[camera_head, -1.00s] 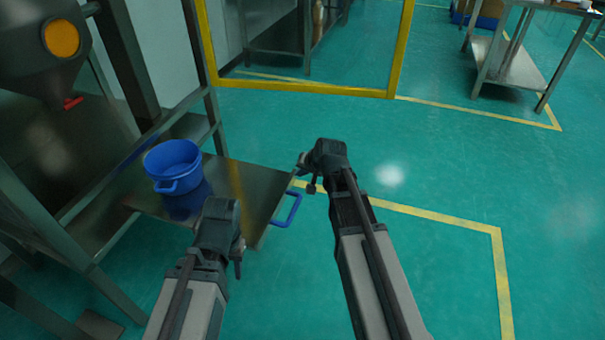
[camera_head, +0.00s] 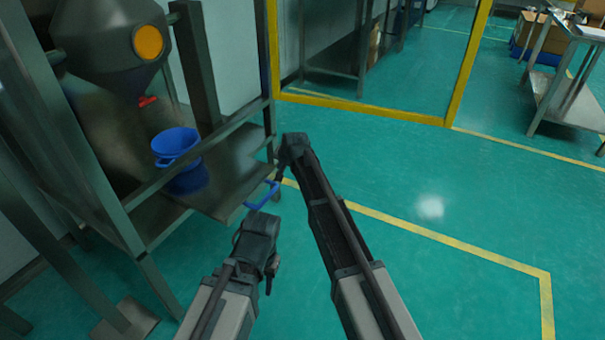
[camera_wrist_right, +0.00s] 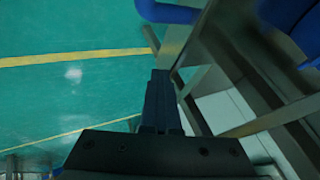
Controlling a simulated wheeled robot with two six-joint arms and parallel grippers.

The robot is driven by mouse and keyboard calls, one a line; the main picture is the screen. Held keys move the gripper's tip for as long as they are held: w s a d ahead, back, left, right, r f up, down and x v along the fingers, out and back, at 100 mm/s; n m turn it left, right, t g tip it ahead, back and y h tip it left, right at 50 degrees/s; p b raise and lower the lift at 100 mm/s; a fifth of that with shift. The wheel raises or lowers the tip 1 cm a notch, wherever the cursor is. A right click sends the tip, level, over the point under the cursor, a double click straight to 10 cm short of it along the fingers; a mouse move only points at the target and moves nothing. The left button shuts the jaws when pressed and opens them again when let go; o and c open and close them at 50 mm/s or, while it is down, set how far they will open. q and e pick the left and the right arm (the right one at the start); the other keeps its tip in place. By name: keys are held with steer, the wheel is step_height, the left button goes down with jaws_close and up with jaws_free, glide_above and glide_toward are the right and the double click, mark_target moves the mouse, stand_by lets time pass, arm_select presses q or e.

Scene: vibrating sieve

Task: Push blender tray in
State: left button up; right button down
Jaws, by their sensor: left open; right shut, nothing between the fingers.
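The metal tray (camera_head: 233,171) sits in the sieve's frame and juts out a little on its right side. It has a blue handle (camera_head: 262,196) on its outer edge, also at the top of the right wrist view (camera_wrist_right: 165,11). A blue pot (camera_head: 175,143) stands upright on the tray. My right gripper (camera_head: 280,170) is at the tray's outer edge, near the handle; its fingers are shut and empty in the wrist view (camera_wrist_right: 160,95). I cannot tell whether it touches the tray. My left gripper (camera_head: 270,282) is open and empty, below the handle and apart from it.
A grey hopper (camera_head: 110,45) with an orange disc and red lever hangs above and left of the pot. Metal frame posts (camera_head: 197,65) stand around the tray. A yellow-framed barrier (camera_head: 365,108) is behind. Green floor at right is clear up to a metal table (camera_head: 565,100).

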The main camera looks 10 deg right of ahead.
steer(key=w+a, duration=0.3)
steer(key=a, duration=0.1)
steer(key=w+a, duration=0.3)
steer(key=a, duration=0.1)
steer(key=w+a, duration=0.2)
steer(key=a, duration=0.2)
steer(key=shift+w+a, duration=0.6)
steer(key=shift+a, duration=0.15)
steer(key=shift+a+r, duration=0.1)
steer(key=shift+s+d, duration=0.3)
steer(key=shift+d, duration=0.15)
steer(key=s+d, duration=0.1)
steer(key=s+d+p, duration=0.1)
steer(key=d, duration=0.1)
steer(key=shift+s+r, duration=0.25)
steer(key=shift+r, duration=0.1)
steer(key=p+v, duration=0.7)
steer(key=v, duration=0.2)
steer(key=shift+s+d, duration=0.1)
steer(key=shift+d, duration=0.05)
